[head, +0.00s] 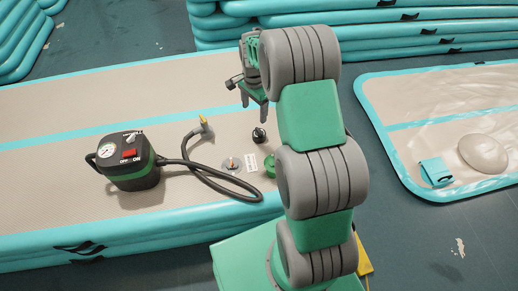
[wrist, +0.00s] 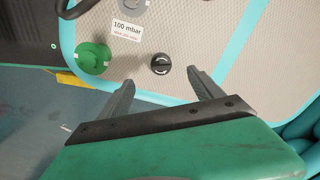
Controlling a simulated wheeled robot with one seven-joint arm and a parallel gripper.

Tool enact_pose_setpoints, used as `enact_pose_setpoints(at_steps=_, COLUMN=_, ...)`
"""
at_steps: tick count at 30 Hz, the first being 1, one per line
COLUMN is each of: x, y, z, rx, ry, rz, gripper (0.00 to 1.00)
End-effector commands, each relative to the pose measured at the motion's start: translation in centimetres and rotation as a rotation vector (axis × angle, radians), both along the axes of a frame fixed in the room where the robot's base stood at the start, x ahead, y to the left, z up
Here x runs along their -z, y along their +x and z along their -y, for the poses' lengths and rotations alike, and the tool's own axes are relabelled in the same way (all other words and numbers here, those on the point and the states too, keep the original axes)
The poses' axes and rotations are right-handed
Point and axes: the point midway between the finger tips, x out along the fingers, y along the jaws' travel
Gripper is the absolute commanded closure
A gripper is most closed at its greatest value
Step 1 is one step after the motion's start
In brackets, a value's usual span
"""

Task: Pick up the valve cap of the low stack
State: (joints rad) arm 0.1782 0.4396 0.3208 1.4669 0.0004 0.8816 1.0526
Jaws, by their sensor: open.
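On the low stack (head: 60,110) lie a small black round piece with a pale bar across it (head: 259,135), a green round piece (head: 271,170) and a grey disc with a copper-coloured middle (head: 231,166). I cannot tell for certain which is the valve cap; the black piece looks most like a loose cap. My gripper (head: 254,101) is open and empty above the stack. In the wrist view the black piece (wrist: 160,64) shows just beyond the gap between my fingertips (wrist: 161,79), apart from both. The green piece (wrist: 92,58) is left of it.
A white "100 mbar" label (wrist: 126,29) lies between the green piece and the disc. A black and green pump (head: 128,160) stands to the left, its hose (head: 205,182) looping towards the disc. A flatter mat (head: 400,110) lies right; taller stacks (head: 400,30) stand behind.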

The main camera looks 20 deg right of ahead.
Motion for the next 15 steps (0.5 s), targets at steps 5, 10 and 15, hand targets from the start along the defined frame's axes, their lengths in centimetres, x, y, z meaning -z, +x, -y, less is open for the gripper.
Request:
enact_pose_setpoints(at_steps=5, x=8.0, y=1.6, z=1.9, rx=0.177, ry=0.009, rz=-0.029, gripper=0.25)
enact_pose_setpoints(at_steps=10, x=10.3, y=1.5, z=2.1, rx=0.193, ry=0.009, rz=-0.034, gripper=0.25)
enact_pose_setpoints(at_steps=15, x=12.5, y=1.2, z=2.4, rx=0.194, ry=0.009, rz=-0.034, gripper=0.25)
